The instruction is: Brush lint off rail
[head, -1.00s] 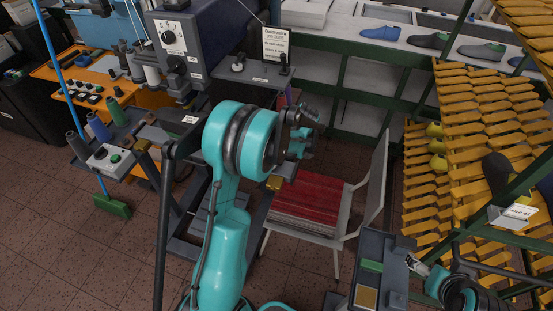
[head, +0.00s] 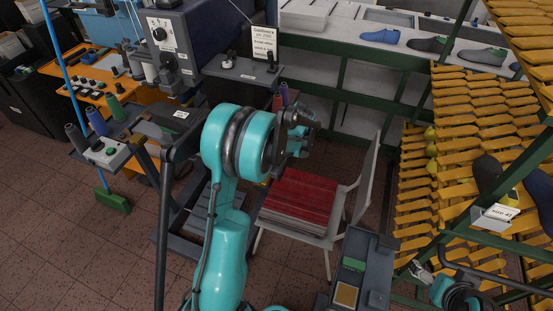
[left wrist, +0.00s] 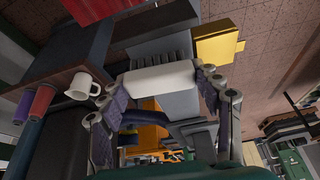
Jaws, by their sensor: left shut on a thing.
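My left gripper (head: 300,135), at the end of a teal arm, is beside the dark machine's shelf in the head view. In the left wrist view its jaws (left wrist: 160,95) are shut on a white brush (left wrist: 160,78), one finger at each end. The brush's dark bristles point away from the palm, towards a dark grey surface. I cannot tell whether they touch it. I cannot pick out the rail or any lint. My right gripper (head: 420,270) is small and partly hidden by the rack at the lower right; its jaws are unclear.
A chair with a red seat (head: 300,195) stands right of my left arm. A rack of yellow lasts (head: 440,130) fills the right. A green broom (head: 112,202) stands at the left. The wrist view shows a white mug (left wrist: 82,87) and a yellow block (left wrist: 217,42).

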